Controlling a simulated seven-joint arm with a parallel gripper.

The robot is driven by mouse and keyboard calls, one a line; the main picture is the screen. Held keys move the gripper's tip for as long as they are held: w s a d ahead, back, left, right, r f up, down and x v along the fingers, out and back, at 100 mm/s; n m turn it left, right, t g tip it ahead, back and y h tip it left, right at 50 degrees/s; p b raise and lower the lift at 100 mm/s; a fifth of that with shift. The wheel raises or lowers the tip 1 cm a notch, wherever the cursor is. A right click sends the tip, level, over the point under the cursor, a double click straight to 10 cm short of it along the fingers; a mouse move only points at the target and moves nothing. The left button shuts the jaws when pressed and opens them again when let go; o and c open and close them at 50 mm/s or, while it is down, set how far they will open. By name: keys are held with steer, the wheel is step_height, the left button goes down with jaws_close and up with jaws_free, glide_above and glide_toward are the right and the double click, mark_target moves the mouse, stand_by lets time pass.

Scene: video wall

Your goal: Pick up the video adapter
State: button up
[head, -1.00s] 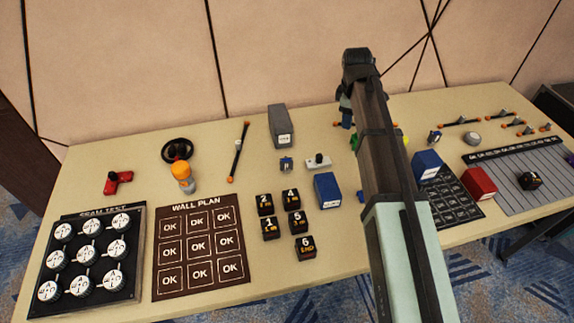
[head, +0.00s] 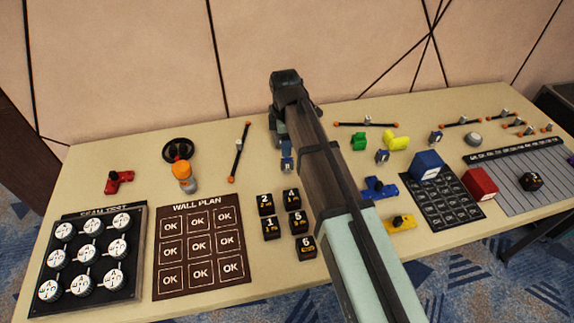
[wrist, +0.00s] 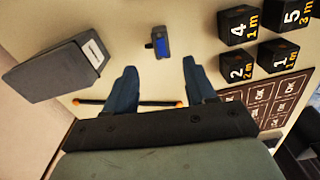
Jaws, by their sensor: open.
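A small dark-grey block with a blue face, which looks like the video adapter (head: 287,164), lies on the table just in front of my gripper (head: 287,145) in the head view. In the wrist view the adapter (wrist: 160,42) shows beyond and between the two fingertips of my gripper (wrist: 159,65). The fingers are spread apart with nothing between them, and the adapter is apart from them. Similar small blue-grey pieces lie farther right, one here (head: 382,156) and one here (head: 436,138); I cannot read any labels.
A grey box (wrist: 55,70) stands left of the fingers in the wrist view; my arm hides it in the head view. An orange-tipped rod (head: 239,152) lies to the left. Several numbered black cubes (head: 270,228) stand nearer the front. My arm covers the table's middle.

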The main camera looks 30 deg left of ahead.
mark_target(287, 160)
steer(key=shift+d+f, duration=0.15)
steer(key=shift+f, duration=2.05)
steer(key=shift+d+f, duration=0.1)
steer(key=shift+f, duration=2.1)
steer(key=shift+c, duration=0.4)
jaws_close()
